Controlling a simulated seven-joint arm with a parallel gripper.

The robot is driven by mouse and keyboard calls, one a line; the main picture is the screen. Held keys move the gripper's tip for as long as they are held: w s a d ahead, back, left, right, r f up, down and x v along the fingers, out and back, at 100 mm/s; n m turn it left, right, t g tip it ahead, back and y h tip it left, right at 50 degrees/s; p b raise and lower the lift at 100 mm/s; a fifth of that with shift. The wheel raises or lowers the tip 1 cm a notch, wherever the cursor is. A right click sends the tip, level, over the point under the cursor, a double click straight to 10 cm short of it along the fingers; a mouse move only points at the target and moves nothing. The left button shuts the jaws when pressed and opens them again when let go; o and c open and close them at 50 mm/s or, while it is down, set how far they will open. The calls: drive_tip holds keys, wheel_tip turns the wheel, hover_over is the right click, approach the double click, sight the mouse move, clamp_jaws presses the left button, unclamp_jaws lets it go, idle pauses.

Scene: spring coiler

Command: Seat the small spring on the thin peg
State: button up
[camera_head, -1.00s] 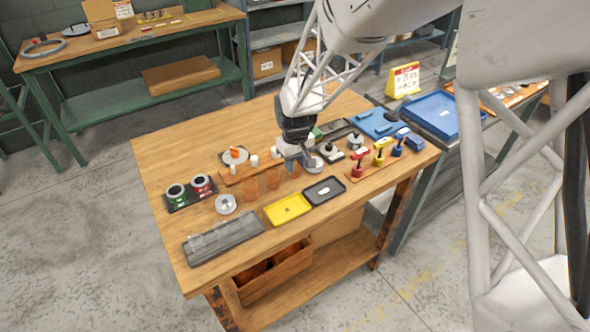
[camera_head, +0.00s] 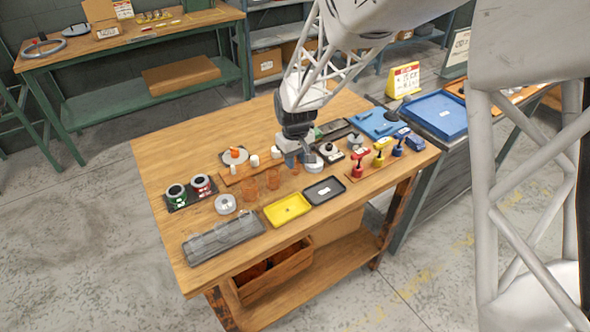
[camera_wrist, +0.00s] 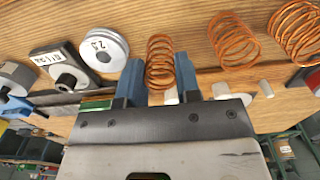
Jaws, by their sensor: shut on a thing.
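My gripper (camera_head: 303,163) is low over the bench, with its two blue fingers (camera_wrist: 158,80) on either side of the small spring (camera_wrist: 160,55), an orange coil. It is shut on this spring, which looks roughly upright; whether it touches the bench is unclear. In the head view the small spring (camera_head: 295,169) is partly hidden by the gripper. White pegs stand on a wooden strip; the thinnest-looking peg (camera_head: 233,170) is at its left end and shows at the right in the wrist view (camera_wrist: 265,88). The held spring is apart from that peg.
Two wider orange springs (camera_wrist: 235,40) (camera_wrist: 297,30) stand beside the held one. A grey disc (camera_wrist: 101,48) is close on the other side. A yellow tray (camera_head: 288,209) and a black tray (camera_head: 324,190) lie in front. Red, yellow and blue clamps (camera_head: 380,155) stand at right.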

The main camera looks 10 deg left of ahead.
drive_tip(key=shift+r, duration=2.3)
drive_tip(key=shift+a, duration=0.15)
drive_tip(key=s+a+r+n, duration=0.2)
drive_tip(key=a+n, duration=0.1)
drive_tip(key=a, duration=0.6)
drive_tip(key=s+a+r+n, duration=0.2)
drive_tip(key=a+n, duration=0.1)
drive_tip(key=a, duration=0.5)
drive_tip(key=shift+a, duration=0.4)
drive_tip(key=shift+f, duration=0.1)
drive_tip(key=shift+f, duration=2.55)
drive_tip(key=shift+f, duration=0.75)
